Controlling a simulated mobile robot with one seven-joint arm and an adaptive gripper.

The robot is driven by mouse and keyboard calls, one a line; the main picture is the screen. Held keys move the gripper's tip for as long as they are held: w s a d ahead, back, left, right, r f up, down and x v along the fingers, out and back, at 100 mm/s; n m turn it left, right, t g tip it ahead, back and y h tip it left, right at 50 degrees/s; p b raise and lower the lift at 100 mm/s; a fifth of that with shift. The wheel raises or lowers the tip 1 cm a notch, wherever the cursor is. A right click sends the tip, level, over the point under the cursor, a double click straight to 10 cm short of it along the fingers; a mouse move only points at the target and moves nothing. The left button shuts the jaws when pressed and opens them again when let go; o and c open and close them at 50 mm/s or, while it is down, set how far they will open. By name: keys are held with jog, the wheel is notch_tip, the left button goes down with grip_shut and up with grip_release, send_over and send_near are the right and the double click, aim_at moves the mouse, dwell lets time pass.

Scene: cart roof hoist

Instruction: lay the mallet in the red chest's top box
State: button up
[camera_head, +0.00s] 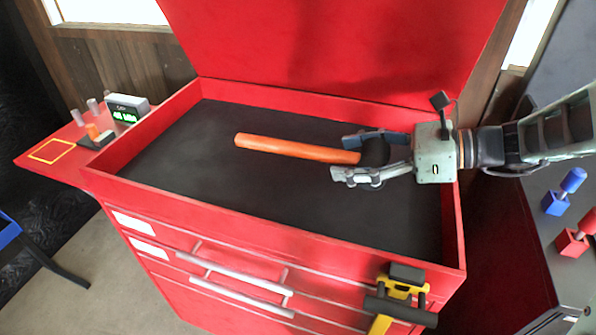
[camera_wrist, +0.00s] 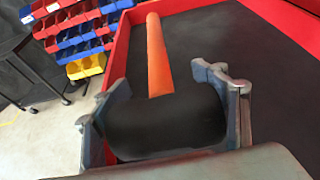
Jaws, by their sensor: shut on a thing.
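The mallet has an orange handle (camera_head: 296,149) and a black cylindrical head (camera_head: 375,152). My gripper (camera_head: 364,157) is shut on the black head, with one finger at each end of it. The wrist view shows the head (camera_wrist: 166,124) between the fingers and the handle (camera_wrist: 157,58) pointing away. The red chest's top box (camera_head: 300,228) is open, with a dark, empty floor (camera_head: 210,165). The mallet is over the right part of this floor, its handle pointing left. I cannot tell whether it touches the floor.
The chest's red lid (camera_head: 330,45) stands raised behind the box. A side shelf (camera_head: 60,160) at left holds a small display (camera_head: 127,107) and several pegs. A yellow and black tool (camera_head: 398,295) is at the front right. Blue and red handled things (camera_head: 564,192) lie at right.

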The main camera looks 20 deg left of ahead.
jog(key=a, duration=0.1)
jog(key=a+f, duration=0.1)
jog(key=a, duration=0.1)
jog(key=a+f, duration=0.1)
jog(key=shift+w+a, duration=0.25)
jog(key=shift+w, duration=0.1)
jog(key=b, duration=0.2)
send_over(302, 191)
jog(key=f, duration=0.5)
jog(key=shift+d+f, duration=0.25)
jog(key=shift+a+f, duration=0.2)
jog(key=shift+f, duration=0.75)
jog(key=shift+a+f, duration=0.15)
jog(key=shift+f, duration=0.8)
jog(key=shift+w+f, duration=0.1)
jog(key=shift+f, duration=0.05)
jog(key=o, duration=1.6)
jog(key=shift+f, duration=0.1)
